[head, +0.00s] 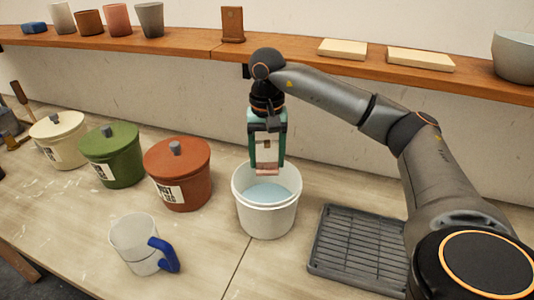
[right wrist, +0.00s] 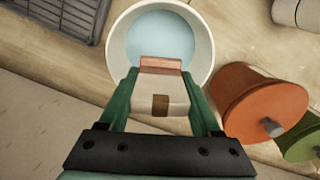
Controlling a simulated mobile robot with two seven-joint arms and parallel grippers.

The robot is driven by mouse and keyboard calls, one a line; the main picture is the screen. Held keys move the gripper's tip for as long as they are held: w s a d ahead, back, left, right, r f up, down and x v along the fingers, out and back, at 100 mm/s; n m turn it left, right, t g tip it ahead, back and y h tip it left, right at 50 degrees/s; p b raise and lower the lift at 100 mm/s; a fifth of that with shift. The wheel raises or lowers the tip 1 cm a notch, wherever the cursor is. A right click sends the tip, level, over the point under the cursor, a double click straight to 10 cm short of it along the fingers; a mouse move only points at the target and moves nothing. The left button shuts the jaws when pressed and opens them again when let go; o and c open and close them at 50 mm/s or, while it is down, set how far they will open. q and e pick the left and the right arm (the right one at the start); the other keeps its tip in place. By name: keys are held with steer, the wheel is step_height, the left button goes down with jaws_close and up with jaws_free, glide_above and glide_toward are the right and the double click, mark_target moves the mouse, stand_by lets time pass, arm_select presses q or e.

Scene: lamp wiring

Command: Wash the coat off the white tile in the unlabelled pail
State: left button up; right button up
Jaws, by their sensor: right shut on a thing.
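The white tile (head: 266,152) is held upright in my right gripper (head: 267,162), which is shut on it between green fingers. In the right wrist view the tile (right wrist: 152,90) is off-white with a small brown patch and a pinkish coat along its far end. The unlabelled white pail (head: 268,222) stands open below, with pale blue liquid in it; it also shows in the right wrist view (right wrist: 204,45). The tile's coated end hangs over the pail's mouth near the far rim, and appears above the liquid. My left gripper is not in view.
Lidded, labelled red (head: 180,178), green (head: 112,160) and cream (head: 58,142) pails stand left. A clear jug with a blue handle (head: 140,245) stands in front. A dark rack (head: 358,245) lies right of the pail. A shelf (head: 290,63) runs behind my arm.

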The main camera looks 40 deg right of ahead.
step_height(320, 180, down, 14)
steer(key=b, duration=0.9)
steer(key=shift+f+b, duration=0.4)
steer(key=shift+f, duration=0.6)
stand_by(0.6)
stand_by(0.6)
stand_by(1.0)
stand_by(0.5)
